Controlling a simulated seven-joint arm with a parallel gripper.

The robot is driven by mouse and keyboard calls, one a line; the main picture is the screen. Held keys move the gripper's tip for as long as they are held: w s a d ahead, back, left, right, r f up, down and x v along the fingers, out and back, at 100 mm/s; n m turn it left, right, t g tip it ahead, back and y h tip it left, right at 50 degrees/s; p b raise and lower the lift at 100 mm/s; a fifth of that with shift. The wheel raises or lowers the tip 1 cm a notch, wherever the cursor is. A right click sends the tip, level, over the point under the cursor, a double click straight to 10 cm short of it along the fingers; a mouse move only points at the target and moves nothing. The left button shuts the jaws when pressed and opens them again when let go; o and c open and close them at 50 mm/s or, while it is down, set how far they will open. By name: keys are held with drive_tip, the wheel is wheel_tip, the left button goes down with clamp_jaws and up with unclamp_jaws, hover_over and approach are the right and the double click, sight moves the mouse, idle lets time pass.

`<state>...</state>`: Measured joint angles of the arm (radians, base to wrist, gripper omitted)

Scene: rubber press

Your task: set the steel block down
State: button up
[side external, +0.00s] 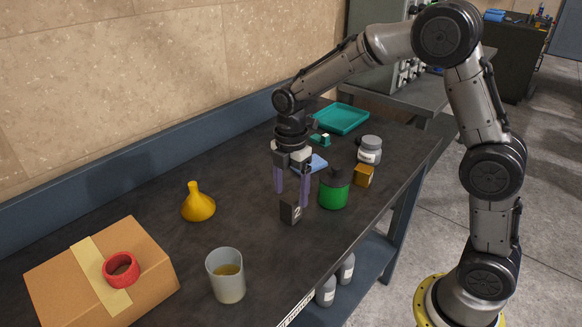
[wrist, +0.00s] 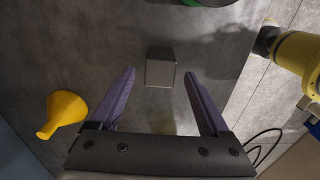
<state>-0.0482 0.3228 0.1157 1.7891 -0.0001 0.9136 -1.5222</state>
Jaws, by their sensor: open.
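The steel block (side external: 290,211) is a small dark block with a pale mark on one face. It stands upright on the dark bench top (side external: 245,232), near the middle. In the wrist view the block (wrist: 160,72) shows as a grey box between the fingertips, with a gap on each side. My gripper (side external: 292,199) points down with its two purple fingers spread apart, close above and around the block's top in the side view. In the wrist view my gripper (wrist: 159,73) is open and holds nothing.
A green-and-black container (side external: 334,190) stands close right of the block, with an orange box (side external: 364,176) and a grey jar (side external: 369,150) behind it. A yellow funnel (side external: 198,204), a beaker (side external: 228,279) and a cardboard box (side external: 60,285) with a red tape roll (side external: 121,270) stand left.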

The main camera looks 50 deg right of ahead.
sight(291, 198)
wheel_tip(291, 198, up, 8)
drive_tip(key=s+d+r+m+t, duration=0.1)
drive_tip(key=s+r+m, duration=0.25)
drive_tip(key=s, duration=0.25)
drive_tip(key=s+r+m+t, duration=0.1)
drive_tip(key=s+r+m, duration=0.1)
drive_tip(key=s+m, duration=0.25)
drive_tip(key=s+d+f+m+t, duration=0.1)
drive_tip(key=s+f+m+t, duration=0.1)
drive_tip(key=s+m, duration=0.8)
drive_tip(key=s+t, duration=0.1)
drive_tip(key=s, duration=0.3)
drive_tip(key=shift+t, duration=0.3)
